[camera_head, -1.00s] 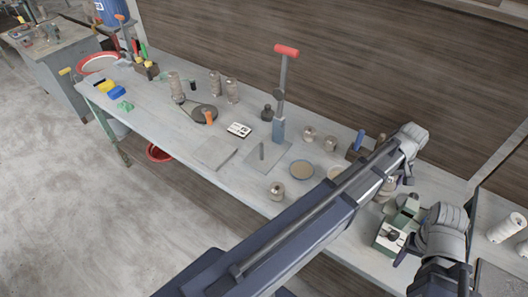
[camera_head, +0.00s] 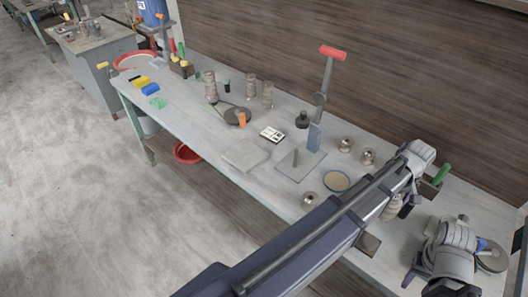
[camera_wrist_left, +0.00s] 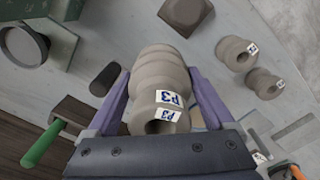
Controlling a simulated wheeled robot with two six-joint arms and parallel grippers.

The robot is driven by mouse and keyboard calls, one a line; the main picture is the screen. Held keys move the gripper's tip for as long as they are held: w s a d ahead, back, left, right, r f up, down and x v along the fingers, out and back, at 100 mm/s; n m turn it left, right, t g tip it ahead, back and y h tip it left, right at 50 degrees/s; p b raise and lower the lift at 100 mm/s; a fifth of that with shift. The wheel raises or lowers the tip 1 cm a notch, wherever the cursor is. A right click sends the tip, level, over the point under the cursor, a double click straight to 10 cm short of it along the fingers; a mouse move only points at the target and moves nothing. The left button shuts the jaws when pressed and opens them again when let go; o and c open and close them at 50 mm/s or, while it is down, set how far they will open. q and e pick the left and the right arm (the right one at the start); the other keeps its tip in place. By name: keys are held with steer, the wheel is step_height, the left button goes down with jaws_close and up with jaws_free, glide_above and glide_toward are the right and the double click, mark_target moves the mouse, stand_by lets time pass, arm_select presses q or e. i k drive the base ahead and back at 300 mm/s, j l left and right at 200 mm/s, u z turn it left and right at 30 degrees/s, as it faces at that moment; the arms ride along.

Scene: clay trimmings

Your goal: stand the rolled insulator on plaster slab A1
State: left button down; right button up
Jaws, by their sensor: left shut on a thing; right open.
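In the left wrist view a ribbed grey-brown clay insulator (camera_wrist_left: 158,75) with a hole in its near end and "P3" labels lies between the purple fingers of my left gripper (camera_wrist_left: 160,92), which is shut on it. In the head view my left gripper (camera_head: 403,205) is over the right part of the bench, largely hidden by its own arm, with part of the insulator (camera_head: 392,208) showing. My right gripper (camera_head: 412,272) is open, low at the right. A pale grey slab (camera_head: 245,154) lies mid-bench with nothing on it; I cannot read any label on it.
A red-handled press (camera_head: 318,120) stands on a flat plate right of the slab. A round dish (camera_head: 336,181) and several small clay pieces lie near my left arm. Tall ribbed pieces (camera_head: 251,87) stand at the back. In the wrist view a green-handled tool (camera_wrist_left: 42,145) is near the left finger.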

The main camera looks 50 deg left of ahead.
mark_target(245, 154)
steer(key=j+u, duration=0.3)
steer(key=j, duration=0.25)
steer(key=i+j+u, duration=0.1)
steer(key=j+u, duration=0.2)
steer(key=j, duration=0.25)
steer(key=i+j+u, duration=0.3)
steer(key=k+l, duration=0.05)
steer(key=k, duration=0.05)
